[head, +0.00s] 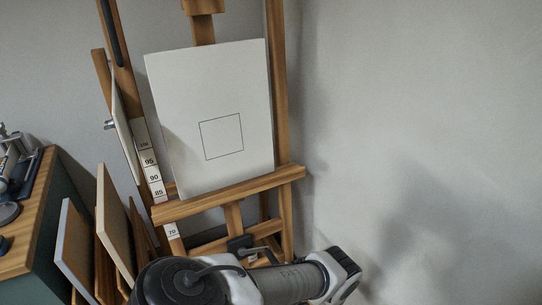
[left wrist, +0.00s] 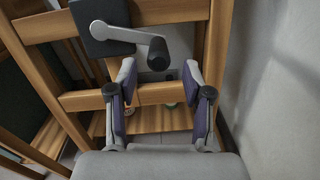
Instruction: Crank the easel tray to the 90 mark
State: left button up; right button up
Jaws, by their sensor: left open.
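The wooden easel's tray (head: 230,192) holds a white canvas (head: 205,110) with a square outline. The number scale (head: 154,176) runs up the left post; the tray's left end sits just below the 85 label and above 70. The crank (left wrist: 118,33) is a grey arm on a black box below the tray, with a dark knob (left wrist: 158,54) at its right end; its box (head: 238,243) also shows in the head view. My left gripper (left wrist: 160,77) is open and empty, with the knob just beyond and between its fingertips. Contact is not visible. My right gripper is out of view.
A wooden-topped cabinet (head: 22,240) with tools stands at the left. Several panels (head: 118,225) lean between it and the easel. A lower easel crossbar (left wrist: 150,94) runs behind my fingers. The bare wall (head: 420,120) fills the right side.

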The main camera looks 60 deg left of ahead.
aim_at(267, 249)
pick_arm(q)
jog(key=a, duration=0.7)
jog(key=shift+w+a+r+p, duration=0.1)
jog(key=shift+w+a+p, duration=0.25)
jog(key=shift+a+p, duration=0.05)
grip_shut()
